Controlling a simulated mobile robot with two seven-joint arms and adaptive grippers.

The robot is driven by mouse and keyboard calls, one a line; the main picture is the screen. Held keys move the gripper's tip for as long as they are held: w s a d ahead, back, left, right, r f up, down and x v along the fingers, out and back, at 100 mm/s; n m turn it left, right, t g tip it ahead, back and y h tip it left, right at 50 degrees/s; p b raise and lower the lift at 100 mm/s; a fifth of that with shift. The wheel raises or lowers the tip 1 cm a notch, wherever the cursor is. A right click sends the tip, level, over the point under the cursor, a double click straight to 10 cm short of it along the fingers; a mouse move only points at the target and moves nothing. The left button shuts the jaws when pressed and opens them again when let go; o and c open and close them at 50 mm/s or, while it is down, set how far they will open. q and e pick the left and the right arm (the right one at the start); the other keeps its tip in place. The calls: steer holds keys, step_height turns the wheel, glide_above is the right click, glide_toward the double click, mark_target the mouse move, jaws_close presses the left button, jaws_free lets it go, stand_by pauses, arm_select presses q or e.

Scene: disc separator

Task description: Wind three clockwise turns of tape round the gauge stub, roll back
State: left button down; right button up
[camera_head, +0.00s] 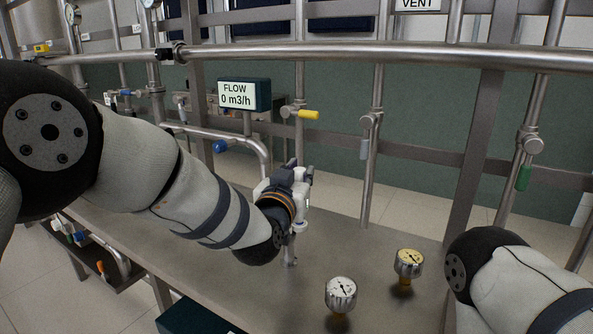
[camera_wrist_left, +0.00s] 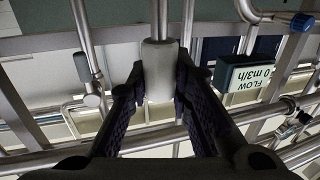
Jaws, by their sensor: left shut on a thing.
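My left gripper (camera_head: 302,182) is over the bench, beside a thin upright metal stub (camera_head: 290,250). In the left wrist view, its dark fingers (camera_wrist_left: 158,85) are shut on a pale, smooth cylinder (camera_wrist_left: 157,60), which looks like the tape roll. A metal pipe lines up with the cylinder's end; I cannot tell whether they touch. No wound tape is clearly visible. A white-dial gauge (camera_head: 341,292) and a yellow-dial gauge (camera_head: 408,262) stand on the bench, stems down. My right arm is at the lower right; its gripper is out of view.
The steel bench (camera_head: 225,270) has free room around the gauges. A flow display (camera_head: 244,94) reads 0 m3/h. Behind are pipes with blue (camera_head: 221,146), yellow (camera_head: 307,114) and green (camera_head: 523,177) valve handles. A thick horizontal pipe (camera_head: 400,57) crosses above.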

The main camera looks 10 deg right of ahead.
arm_select(q)
steer(key=shift+s+d+r, duration=0.25)
steer(key=shift+s+r, duration=0.2)
steer(key=shift+s, duration=0.1)
steer(key=shift+s+a+f+p, duration=0.1)
steer(key=shift+s+f+p, duration=0.15)
steer(key=shift+s, duration=0.3)
steer(key=shift+s+a+f+p, duration=0.1)
steer(key=shift+s+f+p, duration=0.15)
steer(key=shift+s, duration=0.3)
arm_select(e)
steer(key=shift+w+r+t, duration=0.4)
steer(key=shift+w+r, duration=0.4)
steer(key=shift+w, duration=0.05)
arm_select(q)
steer(key=shift+s+a+r, duration=0.15)
steer(key=shift+s+a, duration=0.45)
steer(key=shift+a, duration=0.1)
steer(key=a, duration=0.3)
steer(key=shift+w+a+r, duration=0.1)
steer(key=shift+w+a, duration=0.15)
steer(key=shift+w, duration=0.15)
